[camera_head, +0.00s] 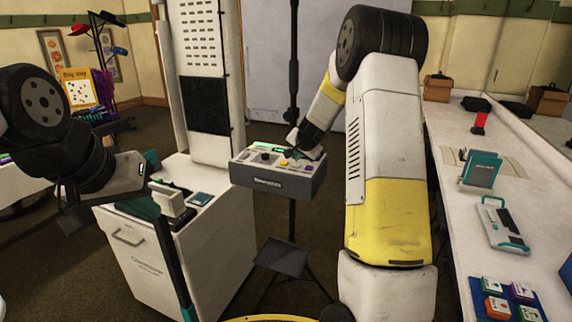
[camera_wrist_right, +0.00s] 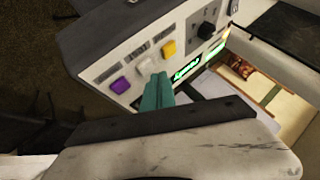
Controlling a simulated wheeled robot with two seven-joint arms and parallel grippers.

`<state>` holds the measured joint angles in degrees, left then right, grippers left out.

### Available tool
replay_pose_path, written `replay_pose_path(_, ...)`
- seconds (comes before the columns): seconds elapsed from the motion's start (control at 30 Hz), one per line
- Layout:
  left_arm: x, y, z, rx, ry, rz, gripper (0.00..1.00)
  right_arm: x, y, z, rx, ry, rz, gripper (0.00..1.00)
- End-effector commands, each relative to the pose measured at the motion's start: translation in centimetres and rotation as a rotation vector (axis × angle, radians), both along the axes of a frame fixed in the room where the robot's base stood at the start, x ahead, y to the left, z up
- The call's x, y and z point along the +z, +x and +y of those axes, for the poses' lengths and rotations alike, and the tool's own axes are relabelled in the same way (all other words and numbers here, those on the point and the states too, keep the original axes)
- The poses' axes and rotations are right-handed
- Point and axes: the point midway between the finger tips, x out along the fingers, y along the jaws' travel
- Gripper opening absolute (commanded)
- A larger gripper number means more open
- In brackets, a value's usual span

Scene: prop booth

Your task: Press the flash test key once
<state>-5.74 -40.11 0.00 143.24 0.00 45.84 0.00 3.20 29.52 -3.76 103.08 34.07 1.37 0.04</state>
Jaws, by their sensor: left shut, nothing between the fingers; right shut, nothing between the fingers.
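The grey control box (camera_head: 275,182) stands on a black stand in the middle of the head view. In the right wrist view its sloped panel (camera_wrist_right: 135,58) carries a purple key (camera_wrist_right: 120,85), a white key (camera_wrist_right: 147,66) and a yellow key (camera_wrist_right: 168,47). The labels beside them are too small to read. My right gripper (camera_head: 299,152) is over the box's right part; its shut, empty teal fingertips (camera_wrist_right: 158,78) are close beside the white key. I cannot tell whether they touch it. My left gripper (camera_head: 149,162) is shut and empty, left of the box.
A black knob (camera_wrist_right: 206,31) and lit green displays (camera_wrist_right: 187,70) are on the panel. A white cabinet (camera_head: 150,255) stands left of the box. A long white counter (camera_head: 530,262) with several items runs along the right. Floor shows around the stand.

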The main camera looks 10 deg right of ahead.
Motion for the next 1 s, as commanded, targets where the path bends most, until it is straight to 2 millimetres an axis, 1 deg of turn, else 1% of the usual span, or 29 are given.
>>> replay_pose_path(0.17, 0.00, 0.00, 0.00, 0.000, 0.000, 0.000, 0.00, -0.66, -0.05, -0.04, -0.001, 0.002, 0.002, 0.00)
replay_pose_path(0.53, 0.00, 0.00, 0.00, 0.000, 0.000, 0.000, 0.00, -0.67, -0.03, -0.02, -0.001, 0.000, 0.001, 0.00)
replay_pose_path(1.0, 0.00, 0.00, 0.00, 0.000, 0.000, 0.000, 0.00, -1.23, -0.04, -0.09, -0.002, 0.000, 0.001, 0.00)
